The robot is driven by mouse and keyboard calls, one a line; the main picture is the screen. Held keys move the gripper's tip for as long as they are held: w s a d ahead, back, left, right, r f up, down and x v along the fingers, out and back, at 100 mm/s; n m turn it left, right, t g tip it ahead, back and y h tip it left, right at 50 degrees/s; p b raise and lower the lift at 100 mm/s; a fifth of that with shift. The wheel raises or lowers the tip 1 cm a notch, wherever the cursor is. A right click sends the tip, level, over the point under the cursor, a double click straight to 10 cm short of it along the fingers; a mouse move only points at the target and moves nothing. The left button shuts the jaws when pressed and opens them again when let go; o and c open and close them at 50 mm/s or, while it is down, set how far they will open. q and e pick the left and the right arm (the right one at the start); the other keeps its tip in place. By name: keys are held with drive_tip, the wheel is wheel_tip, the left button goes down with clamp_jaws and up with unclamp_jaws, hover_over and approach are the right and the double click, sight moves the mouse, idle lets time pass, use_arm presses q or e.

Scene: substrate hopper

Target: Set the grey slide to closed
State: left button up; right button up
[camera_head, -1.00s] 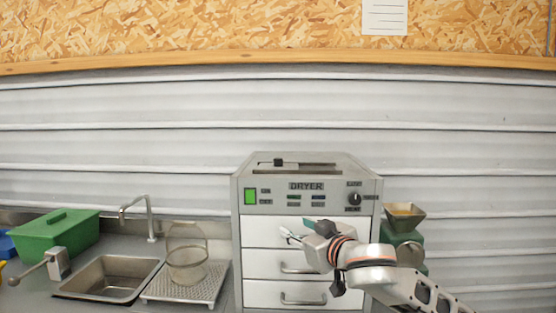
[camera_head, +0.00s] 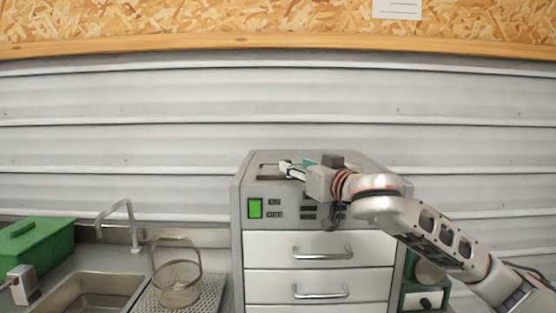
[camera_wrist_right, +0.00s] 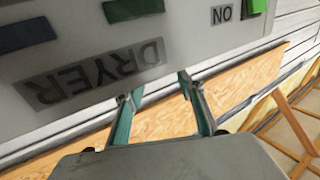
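The grey dryer (camera_head: 249,176) stands in the middle of the head view, with a dark slot (camera_head: 268,177) in its top near the front left. The grey slide cannot be made out clearly; my right gripper covers part of the slot. My right gripper (camera_head: 287,168) reaches in from the right over the dryer's top front edge, its tips at the slot. In the right wrist view its two teal fingers (camera_wrist_right: 160,92) are apart with nothing seen between them. The dryer's labelled front panel (camera_wrist_right: 75,55) appears upside down there.
Drawers with handles (camera_head: 322,253) fill the dryer's lower front. On the left are a sink (camera_head: 92,289) with a tap (camera_head: 127,205), a glass jar (camera_head: 178,285) on a perforated tray (camera_head: 209,297), and a green box (camera_head: 38,245). A green machine (camera_head: 425,287) stands right of the dryer.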

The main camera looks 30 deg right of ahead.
sight(286, 160)
drive_tip(key=shift+w+r, duration=0.15)
drive_tip(key=shift+r, duration=0.05)
drive_tip(key=w, duration=0.1)
drive_tip(key=w+p, duration=0.1)
drive_tip(key=w, duration=0.3)
drive_tip(key=shift+w+d, duration=0.25)
drive_tip(key=shift+w+p, duration=0.3)
drive_tip(key=shift+w, duration=0.15)
drive_tip(key=shift+w+d, duration=0.1)
drive_tip(key=c, duration=1)
use_arm(q)
drive_tip(key=shift+s+a+f+g+y, duration=0.2)
drive_tip(key=shift+s+a, duration=0.15)
drive_tip(key=shift+s, duration=0.15)
drive_tip(key=shift+s+a+f+g+y, duration=0.1)
drive_tip(key=shift+s+a+f, duration=0.1)
drive_tip(key=shift+s+a, duration=0.2)
use_arm(e)
clamp_jaws()
